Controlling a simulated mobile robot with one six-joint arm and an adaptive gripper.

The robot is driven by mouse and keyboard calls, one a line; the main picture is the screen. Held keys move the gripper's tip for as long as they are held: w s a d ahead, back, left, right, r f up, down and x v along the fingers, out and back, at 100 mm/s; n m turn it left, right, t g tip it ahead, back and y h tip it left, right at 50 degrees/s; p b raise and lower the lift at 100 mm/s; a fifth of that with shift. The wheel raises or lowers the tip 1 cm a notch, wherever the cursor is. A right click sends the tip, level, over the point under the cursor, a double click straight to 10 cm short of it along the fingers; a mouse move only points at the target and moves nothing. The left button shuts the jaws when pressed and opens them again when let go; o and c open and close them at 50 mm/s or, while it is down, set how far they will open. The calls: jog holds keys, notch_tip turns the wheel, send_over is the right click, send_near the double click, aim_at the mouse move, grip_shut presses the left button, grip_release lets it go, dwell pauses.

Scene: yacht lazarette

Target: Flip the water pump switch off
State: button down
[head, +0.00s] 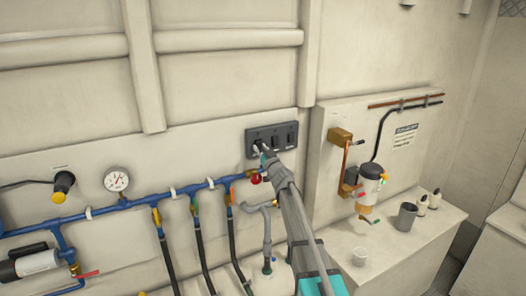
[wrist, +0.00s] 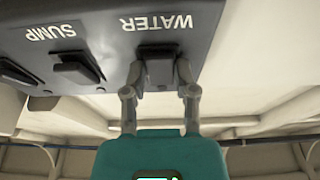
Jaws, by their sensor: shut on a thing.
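A dark switch panel (head: 283,130) is mounted on the wall and carries three switches in a row. In the wrist view, which shows it upside down, the label WATER (wrist: 157,22) stands by a dark rocker switch (wrist: 160,66). My gripper (wrist: 159,88) has one finger on each side of this WATER switch and is shut on it. In the head view my gripper (head: 260,152) reaches the panel's left switch and partly hides it. The exact tilt of the WATER switch is hard to tell.
The SUMP switch (wrist: 76,70) sits beside the WATER switch, with another at the picture edge. Below the panel run a blue pipe (head: 135,203) with coloured valves and a pressure gauge (head: 116,179). A grey mug (head: 405,217) stands on the right-hand counter (head: 400,262).

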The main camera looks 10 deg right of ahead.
jog(key=shift+c, duration=2.1)
grip_release()
jog(key=shift+d+f, duration=0.1)
